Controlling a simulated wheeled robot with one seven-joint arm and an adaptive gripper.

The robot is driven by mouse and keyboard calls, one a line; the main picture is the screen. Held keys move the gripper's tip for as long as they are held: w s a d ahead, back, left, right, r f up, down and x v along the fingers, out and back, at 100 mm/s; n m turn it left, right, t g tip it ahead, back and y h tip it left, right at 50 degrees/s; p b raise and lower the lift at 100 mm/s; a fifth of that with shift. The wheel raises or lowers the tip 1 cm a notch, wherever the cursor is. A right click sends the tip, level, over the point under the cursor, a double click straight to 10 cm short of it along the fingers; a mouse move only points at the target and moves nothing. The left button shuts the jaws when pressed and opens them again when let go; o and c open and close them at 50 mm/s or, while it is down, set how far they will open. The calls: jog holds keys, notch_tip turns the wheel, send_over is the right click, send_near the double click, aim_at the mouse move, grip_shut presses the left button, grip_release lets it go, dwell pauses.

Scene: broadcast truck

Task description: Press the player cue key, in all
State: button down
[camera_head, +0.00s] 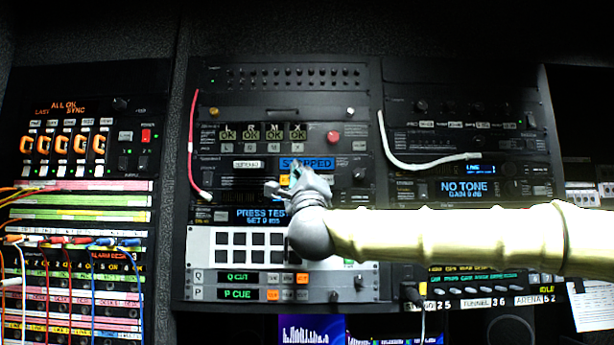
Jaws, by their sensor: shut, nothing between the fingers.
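A rack unit with a blue display reading STOPPED (306,163) sits in the middle rack. A small lit orange key (285,180) shows just below that display, partly covered by my gripper (282,188). My gripper is shut and empty, its tips in front of this unit's key row; I cannot tell whether they touch a key. My arm comes in from the right and hides the panels behind it. Lower down, a green display reads P CUE (238,294), with small keys to its right. No key label reading just "cue" is legible.
A red cable (192,150) hangs left of the unit, and a white cable (405,160) loops on the right rack. A red round button (333,137) is above. A white panel of black keys (225,238) lies below. Coloured patch cables (75,240) stick out at the left.

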jog(key=shift+w+p, duration=0.35)
jog(key=shift+w, duration=2.05)
jog(key=shift+w, duration=0.15)
jog(key=shift+w+b, duration=0.3)
jog(key=shift+w, duration=0.3)
dwell(0.4)
jog(key=shift+s+b, duration=0.15)
jog(key=shift+b, duration=0.15)
jog(key=shift+s+b, duration=0.5)
jog(key=shift+s, duration=0.15)
